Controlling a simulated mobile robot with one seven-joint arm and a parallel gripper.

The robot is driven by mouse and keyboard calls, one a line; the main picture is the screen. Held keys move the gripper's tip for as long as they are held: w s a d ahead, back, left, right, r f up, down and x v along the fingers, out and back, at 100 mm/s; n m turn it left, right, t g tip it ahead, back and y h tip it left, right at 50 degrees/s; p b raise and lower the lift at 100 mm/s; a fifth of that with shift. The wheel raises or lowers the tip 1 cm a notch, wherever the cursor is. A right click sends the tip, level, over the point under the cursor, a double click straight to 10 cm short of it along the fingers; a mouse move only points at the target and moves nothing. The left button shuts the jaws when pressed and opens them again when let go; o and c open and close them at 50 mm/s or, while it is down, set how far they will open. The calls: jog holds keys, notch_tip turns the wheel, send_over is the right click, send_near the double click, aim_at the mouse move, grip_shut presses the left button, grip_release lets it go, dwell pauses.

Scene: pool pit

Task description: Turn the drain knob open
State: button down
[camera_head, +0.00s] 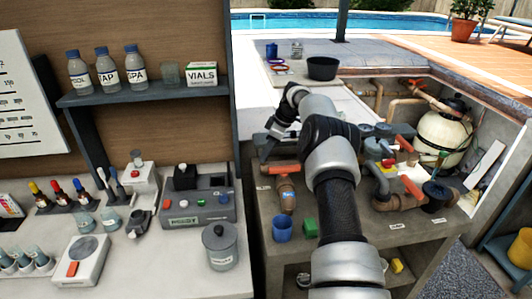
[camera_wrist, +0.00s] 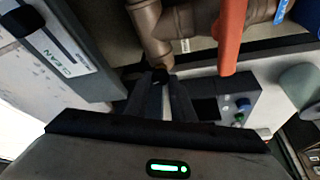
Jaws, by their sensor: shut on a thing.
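My gripper (camera_wrist: 163,82) points at a brown pipe fitting (camera_wrist: 153,28) in the wrist view. Its fingers are close together, with a small dark piece (camera_wrist: 160,75) at their tips, just at the fitting's end. This looks like the drain knob, but its shape and turn angle are mostly hidden. In the head view, my gripper (camera_head: 267,151) is angled down at the left rear of the pipe bench, and the knob cannot be made out there. An orange lever (camera_head: 281,169) sits on a brown pipe near it. The lever also shows in the wrist view (camera_wrist: 230,38), right of the fingers.
A blue cup (camera_head: 282,229) and a green block (camera_head: 310,228) stand on the bench front. More pipes and valves (camera_head: 385,160) lie right of my arm. A shelf panel borders the left.

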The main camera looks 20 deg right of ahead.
jog(key=shift+f, duration=0.1)
jog(key=c, duration=1.5)
grip_release()
jog(key=shift+c, duration=0.2)
jog(key=p+v, duration=0.1)
jog(key=v, duration=1.6)
jog(key=shift+r, duration=0.25)
